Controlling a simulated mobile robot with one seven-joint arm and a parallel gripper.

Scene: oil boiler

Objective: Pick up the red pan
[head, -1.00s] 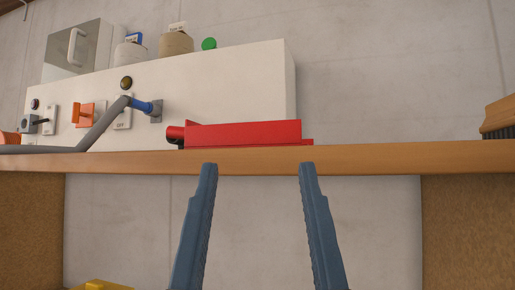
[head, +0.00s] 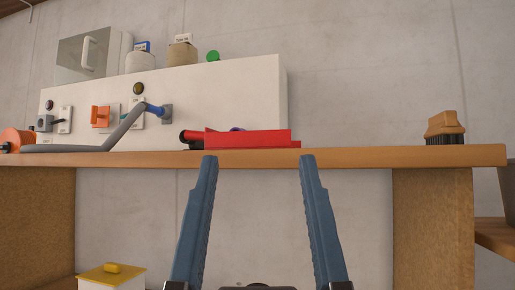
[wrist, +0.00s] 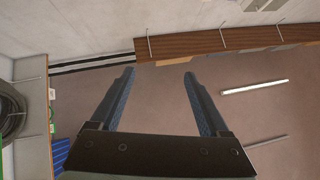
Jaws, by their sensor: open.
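The red pan (head: 248,139) lies on the wooden table (head: 345,158) in the head view, seen edge-on from low down, with a dark round end at its left. My gripper (head: 255,162) is open and empty in front of the table edge, its blue fingers pointing up with the tips just below the pan in the picture. The fingers do not touch the pan. In the wrist view my gripper (wrist: 160,73) is also open with nothing between the fingers, and the pan does not show there.
A white control box (head: 225,95) with switches stands behind the pan. A grey pipe (head: 125,128) with a blue end is at its left. A brush (head: 444,127) stands at the table's right. A yellow-lidded box (head: 112,275) is below the table. The tabletop between pan and brush is clear.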

